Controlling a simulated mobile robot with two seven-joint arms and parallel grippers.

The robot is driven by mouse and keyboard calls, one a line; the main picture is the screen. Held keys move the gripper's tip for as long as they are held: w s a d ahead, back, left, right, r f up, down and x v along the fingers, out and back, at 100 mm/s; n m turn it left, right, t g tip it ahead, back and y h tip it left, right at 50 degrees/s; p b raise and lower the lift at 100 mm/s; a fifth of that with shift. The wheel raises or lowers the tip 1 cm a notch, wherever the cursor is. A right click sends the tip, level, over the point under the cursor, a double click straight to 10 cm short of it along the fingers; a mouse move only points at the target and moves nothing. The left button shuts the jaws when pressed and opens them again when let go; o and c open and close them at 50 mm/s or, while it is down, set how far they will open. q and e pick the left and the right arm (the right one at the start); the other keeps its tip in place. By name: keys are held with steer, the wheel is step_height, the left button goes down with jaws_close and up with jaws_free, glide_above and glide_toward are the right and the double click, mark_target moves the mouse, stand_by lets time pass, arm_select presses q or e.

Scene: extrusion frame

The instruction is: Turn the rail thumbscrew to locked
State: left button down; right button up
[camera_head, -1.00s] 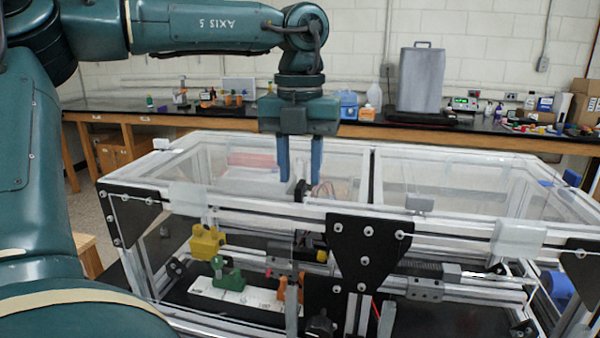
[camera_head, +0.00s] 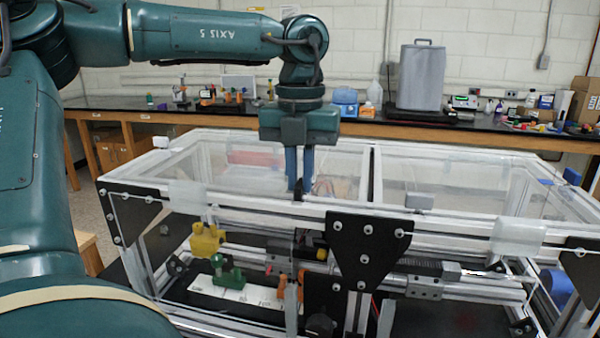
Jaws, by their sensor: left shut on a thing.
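The rail thumbscrew (camera_head: 298,189) is a small dark knob on the top front rail (camera_head: 250,205) of the extrusion frame. My left gripper (camera_head: 299,186) points straight down from above. Its two blue fingers are close together and shut on the thumbscrew, with their tips just above the rail. The fingers hide part of the thumbscrew, and I cannot read its turned position. My right gripper is not in the picture.
Clear panels and aluminium bars surround the fingers. A black plate (camera_head: 368,250) is bolted to the front rail at right. Inside the frame are a yellow block (camera_head: 206,240) and a green part (camera_head: 227,272). A bench with a grey case (camera_head: 421,76) stands behind.

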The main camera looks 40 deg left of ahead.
arm_select(q)
steer(key=shift+m, duration=0.5)
steer(key=m, duration=0.3)
steer(key=shift+m, duration=0.4)
steer(key=m, duration=0.4)
steer(key=shift+m, duration=0.3)
steer(key=m, duration=0.4)
steer(key=shift+r+m, duration=0.1)
steer(key=shift+m, duration=2.1)
steer(key=c, duration=1.5)
jaws_free()
